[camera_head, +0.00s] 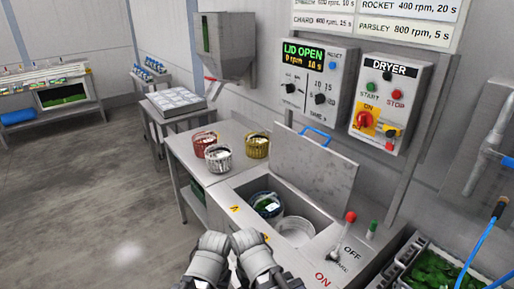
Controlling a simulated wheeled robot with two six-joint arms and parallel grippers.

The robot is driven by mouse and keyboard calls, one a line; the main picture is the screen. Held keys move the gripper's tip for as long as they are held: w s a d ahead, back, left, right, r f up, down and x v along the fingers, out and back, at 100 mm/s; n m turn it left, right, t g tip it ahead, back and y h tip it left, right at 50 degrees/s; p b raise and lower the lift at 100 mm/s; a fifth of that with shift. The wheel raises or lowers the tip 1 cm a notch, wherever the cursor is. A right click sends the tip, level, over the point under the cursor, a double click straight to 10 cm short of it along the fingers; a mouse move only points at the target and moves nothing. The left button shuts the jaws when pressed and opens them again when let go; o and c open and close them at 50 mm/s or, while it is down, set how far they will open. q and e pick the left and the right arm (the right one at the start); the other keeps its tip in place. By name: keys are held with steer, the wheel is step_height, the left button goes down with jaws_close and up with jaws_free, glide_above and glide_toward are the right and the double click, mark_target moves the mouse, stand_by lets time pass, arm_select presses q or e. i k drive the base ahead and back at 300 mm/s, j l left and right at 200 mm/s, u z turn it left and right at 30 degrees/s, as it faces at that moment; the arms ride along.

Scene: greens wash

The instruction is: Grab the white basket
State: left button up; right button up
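The white basket (218,159) stands upright on the steel counter, between a red basket (205,144) and a yellow basket (257,146). My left gripper (213,243) and my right gripper (246,240) are close together at the bottom middle of the head view. Both are well in front of the white basket and apart from it. Their fingers are not clear enough to tell open from shut. I see nothing held in either.
The open lid (318,165) stands up behind a well with a dark tub (265,204) of greens and a pale round tub (294,230). A red-knobbed lever (349,217) stands right. Greens fill a crate (402,267) at lower right. The floor at left is clear.

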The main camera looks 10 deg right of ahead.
mark_target(223, 165)
steer(key=j+z, duration=0.1)
steer(key=z, duration=0.45)
steer(key=i+j+z, duration=0.1)
steer(key=j+z, duration=0.2)
steer(key=j, duration=0.3)
steer(key=j+z, duration=0.35)
steer(key=j, duration=0.25)
steer(key=j+z, duration=0.15)
steer(key=j, duration=1.6)
steer(key=i+l, duration=0.1)
steer(key=i, duration=0.3)
